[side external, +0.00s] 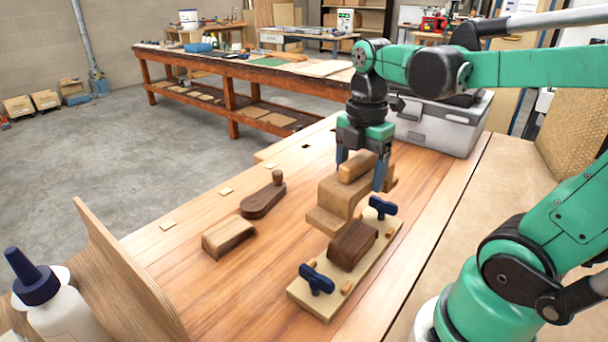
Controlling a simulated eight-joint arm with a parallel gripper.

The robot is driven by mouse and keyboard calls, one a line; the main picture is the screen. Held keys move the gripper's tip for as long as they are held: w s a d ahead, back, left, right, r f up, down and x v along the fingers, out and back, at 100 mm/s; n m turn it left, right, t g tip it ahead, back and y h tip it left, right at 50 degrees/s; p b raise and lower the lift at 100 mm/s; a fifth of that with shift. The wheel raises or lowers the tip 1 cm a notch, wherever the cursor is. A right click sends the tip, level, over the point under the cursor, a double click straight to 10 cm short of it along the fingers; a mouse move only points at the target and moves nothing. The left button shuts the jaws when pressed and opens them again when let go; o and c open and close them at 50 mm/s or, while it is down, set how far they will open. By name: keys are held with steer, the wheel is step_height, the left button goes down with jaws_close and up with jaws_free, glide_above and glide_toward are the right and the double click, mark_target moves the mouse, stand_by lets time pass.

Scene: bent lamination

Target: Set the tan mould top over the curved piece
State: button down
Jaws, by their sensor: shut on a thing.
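The tan mould top (338,196) is a stepped block with a rounded bar handle (357,167) on top. My gripper (361,176) straddles this handle from above and is shut on it. The mould top appears just behind a pale base board (322,305); whether it is lifted or resting I cannot tell. A dark brown block (352,246) with a slightly rounded top sits on the board between two blue T-shaped knobs (317,280). Another brown piece with a curved top (228,239) lies on the bench to the left. I cannot tell for sure which brown piece is the curved piece.
A dark wooden tool with a knob (263,199) lies at the bench's left middle. A curved plywood sheet (112,272) and a white bottle with blue cap (56,302) stand at the front left. A grey case (436,124) stands behind my gripper. Bench between the pieces is clear.

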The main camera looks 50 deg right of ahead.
steer(key=shift+s+a+f+n, duration=0.3)
steer(key=shift+s+f+n, duration=0.1)
steer(key=shift+s+f, duration=0.1)
glide_above(355, 234)
steer(key=shift+f, duration=2.55)
steer(key=shift+f, duration=1.95)
stand_by(0.8)
jaws_free()
steer(key=shift+r, duration=0.1)
steer(key=shift+r, duration=3.95)
